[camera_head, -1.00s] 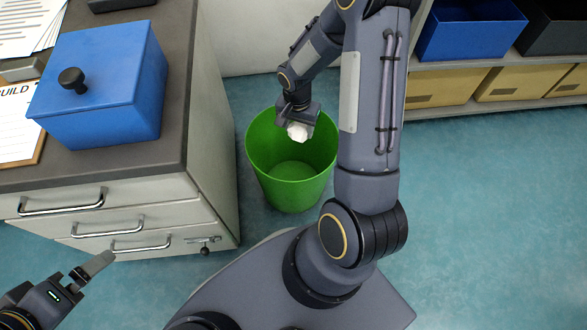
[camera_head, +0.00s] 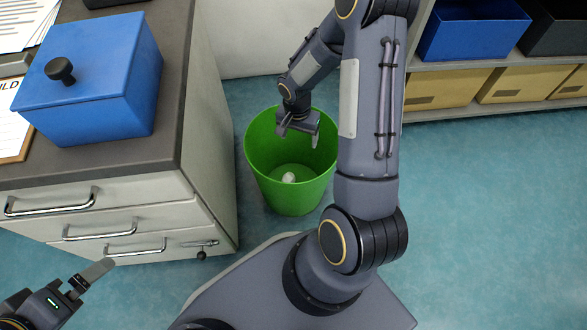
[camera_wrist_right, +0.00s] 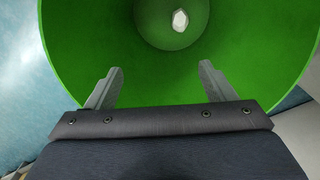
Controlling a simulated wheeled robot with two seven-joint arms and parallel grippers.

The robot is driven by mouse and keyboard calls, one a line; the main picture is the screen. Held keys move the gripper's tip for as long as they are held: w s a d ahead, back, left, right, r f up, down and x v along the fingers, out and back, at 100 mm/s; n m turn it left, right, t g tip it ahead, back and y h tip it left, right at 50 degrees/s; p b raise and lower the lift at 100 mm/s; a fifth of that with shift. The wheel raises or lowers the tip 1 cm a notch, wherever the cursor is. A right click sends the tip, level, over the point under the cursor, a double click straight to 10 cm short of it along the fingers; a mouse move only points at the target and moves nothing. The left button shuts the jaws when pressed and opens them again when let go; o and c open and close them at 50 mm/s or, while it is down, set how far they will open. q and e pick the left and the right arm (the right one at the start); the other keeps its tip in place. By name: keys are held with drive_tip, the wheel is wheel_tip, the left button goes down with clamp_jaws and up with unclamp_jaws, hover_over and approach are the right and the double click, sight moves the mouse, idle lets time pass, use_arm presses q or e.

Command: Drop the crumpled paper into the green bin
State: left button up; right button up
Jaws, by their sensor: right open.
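The green bin (camera_head: 262,160) stands on the floor beside the drawer cabinet. The crumpled white paper (camera_head: 289,177) lies on the bottom of the bin; it also shows in the right wrist view (camera_wrist_right: 180,20). My right gripper (camera_head: 298,138) is over the bin's mouth, pointing down, open and empty. In the right wrist view its two fingers (camera_wrist_right: 158,85) are wide apart with the green inner wall beyond them. My left gripper (camera_head: 92,277) shows at the lower left, apart from the bin; I cannot tell whether its fingers are apart.
A drawer cabinet (camera_head: 215,150) stands left of the bin, with a lidded blue box (camera_head: 100,95) and a clipboard (camera_head: 12,135) on top. A shelf with blue (camera_head: 470,30) and tan boxes (camera_head: 440,88) is at the right. The floor (camera_head: 480,200) at the right is clear.

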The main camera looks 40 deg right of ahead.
wheel_tip(320, 180, up, 8)
drive_tip(key=p, duration=0.3)
drive_tip(key=shift+w, duration=0.15)
drive_tip(key=shift+f, duration=0.1)
